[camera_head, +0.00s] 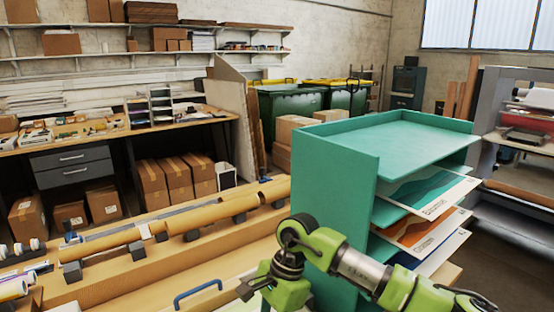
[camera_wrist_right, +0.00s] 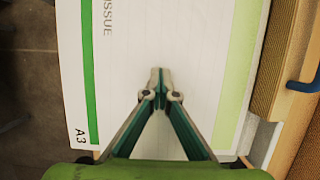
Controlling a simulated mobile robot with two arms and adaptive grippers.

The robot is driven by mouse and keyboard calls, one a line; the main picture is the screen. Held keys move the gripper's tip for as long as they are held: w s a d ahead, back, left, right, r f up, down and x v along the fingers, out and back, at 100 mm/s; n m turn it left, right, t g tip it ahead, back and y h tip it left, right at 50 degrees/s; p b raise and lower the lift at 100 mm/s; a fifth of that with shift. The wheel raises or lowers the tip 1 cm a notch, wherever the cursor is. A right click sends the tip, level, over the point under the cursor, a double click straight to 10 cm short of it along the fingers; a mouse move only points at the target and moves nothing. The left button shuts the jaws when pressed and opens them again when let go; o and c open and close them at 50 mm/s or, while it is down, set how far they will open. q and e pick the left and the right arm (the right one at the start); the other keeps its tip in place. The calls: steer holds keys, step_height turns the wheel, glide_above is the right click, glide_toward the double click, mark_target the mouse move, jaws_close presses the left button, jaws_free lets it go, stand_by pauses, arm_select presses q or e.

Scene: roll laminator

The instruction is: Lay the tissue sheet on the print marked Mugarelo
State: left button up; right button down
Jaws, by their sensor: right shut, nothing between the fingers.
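In the right wrist view, a white A3 surface (camera_wrist_right: 205,55) with green bands and the letters "ISSUE" lies below my right gripper (camera_wrist_right: 160,75). I cannot tell whether it is a loose tissue sheet or the top of a pack. The right gripper's fingertips are together, with nothing held, over the middle of it. In the head view, prints stick out of the right side of a teal rack: an upper one with teal waves (camera_head: 428,193) and an orange one (camera_head: 420,232) below. Their lettering is too small to read, so I cannot pick out Mugarelo. My left gripper is out of view.
The teal rack (camera_head: 333,200) stands right of centre, with my right arm in front of it. Long brown rolls (camera_head: 200,213) lie on supports at the left. A blue handle (camera_head: 198,291) is near the front. A grey machine (camera_head: 490,150) stands at the right.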

steer(key=shift+s+a+f, duration=0.1)
steer(key=shift+s+f, duration=0.05)
steer(key=shift+s+a+b, duration=0.4)
steer(key=shift+s+a, duration=0.2)
steer(key=shift+a, duration=0.25)
steer(key=shift+s+a+b, duration=0.35)
steer(key=shift+s+a, duration=0.2)
steer(key=shift+a, duration=0.25)
steer(key=shift+s+a+b, duration=0.3)
steer(key=shift+a, duration=0.15)
steer(key=shift+s+a+b, duration=0.5)
steer(key=shift+s+a, duration=0.4)
steer(key=shift+a, duration=0.2)
